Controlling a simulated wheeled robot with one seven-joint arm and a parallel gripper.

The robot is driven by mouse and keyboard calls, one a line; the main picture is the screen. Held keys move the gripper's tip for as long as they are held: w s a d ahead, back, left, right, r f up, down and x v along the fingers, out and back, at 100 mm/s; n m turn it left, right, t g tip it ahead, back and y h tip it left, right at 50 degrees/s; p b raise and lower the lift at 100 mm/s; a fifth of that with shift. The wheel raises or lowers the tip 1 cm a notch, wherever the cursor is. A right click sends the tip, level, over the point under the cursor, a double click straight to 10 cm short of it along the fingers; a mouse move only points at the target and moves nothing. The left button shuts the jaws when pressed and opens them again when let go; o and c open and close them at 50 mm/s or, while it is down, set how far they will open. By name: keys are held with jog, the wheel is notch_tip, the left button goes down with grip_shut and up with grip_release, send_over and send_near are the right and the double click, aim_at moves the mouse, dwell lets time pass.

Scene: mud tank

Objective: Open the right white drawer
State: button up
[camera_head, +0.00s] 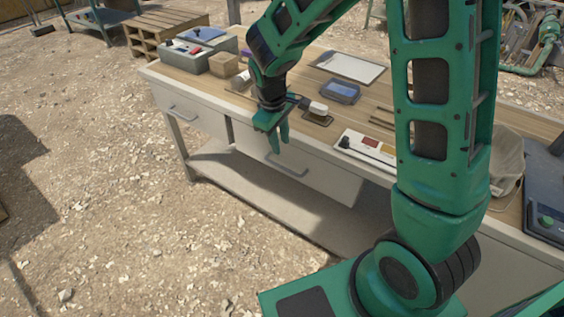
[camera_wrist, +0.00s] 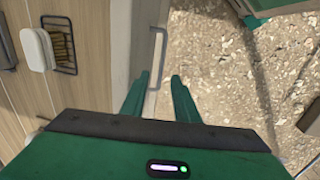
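The right white drawer (camera_head: 325,188) is in the front of the wooden-topped workbench and looks shut. Its metal bar handle (camera_head: 288,168) is on its front face; the handle also shows in the wrist view (camera_wrist: 156,55). My gripper (camera_head: 281,145) is in front of this drawer, pointing down, with its fingertips close to the handle in the picture. The handle lies beyond the fingertips there. I cannot tell whether a finger touches the drawer front.
The left white drawer (camera_head: 185,108) has a similar handle. A lower shelf (camera_head: 235,178) runs beneath. Gravel ground in front is clear.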

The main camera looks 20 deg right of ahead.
aim_at(283, 167)
jog(key=f, duration=0.3)
jog(key=w+f, duration=0.1)
jog(key=f, duration=0.3)
jog(key=d+f, duration=0.1)
jog(key=f, duration=0.3)
jog(key=shift+w, duration=0.25)
grip_shut()
jog(key=shift+d, duration=0.2)
